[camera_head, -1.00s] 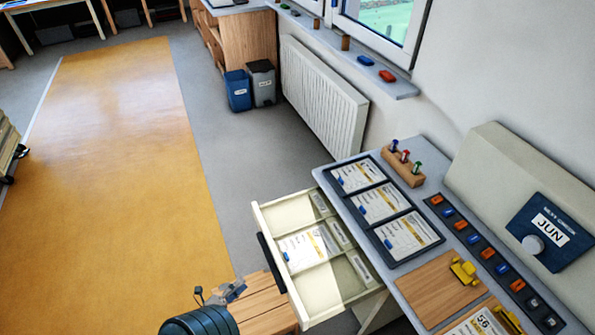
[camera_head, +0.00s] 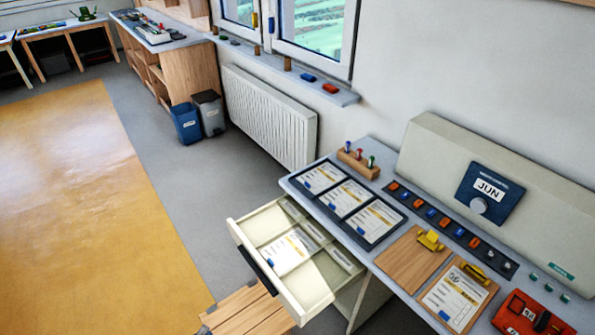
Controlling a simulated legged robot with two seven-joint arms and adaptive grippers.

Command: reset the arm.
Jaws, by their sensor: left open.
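My left gripper (camera_head: 206,320) shows only as small dark parts at the bottom edge, beside the wooden slatted top of a low box or stool (camera_head: 246,312). It is open, and nothing shows between its fingers; most of it and its arm are out of view. My right gripper is not in view. The cream drawer (camera_head: 312,283) of the desk (camera_head: 383,262) is pulled out, to the right of the left gripper. A printed card (camera_head: 285,252) lies in its middle compartment.
The desk holds a dark card tray (camera_head: 346,211), stamp rack (camera_head: 358,163), wooden clipboard (camera_head: 408,262), clipboard with form (camera_head: 455,299) and red case (camera_head: 528,315). Two bins (camera_head: 187,122) stand near the radiator (camera_head: 267,116). The left floor is clear.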

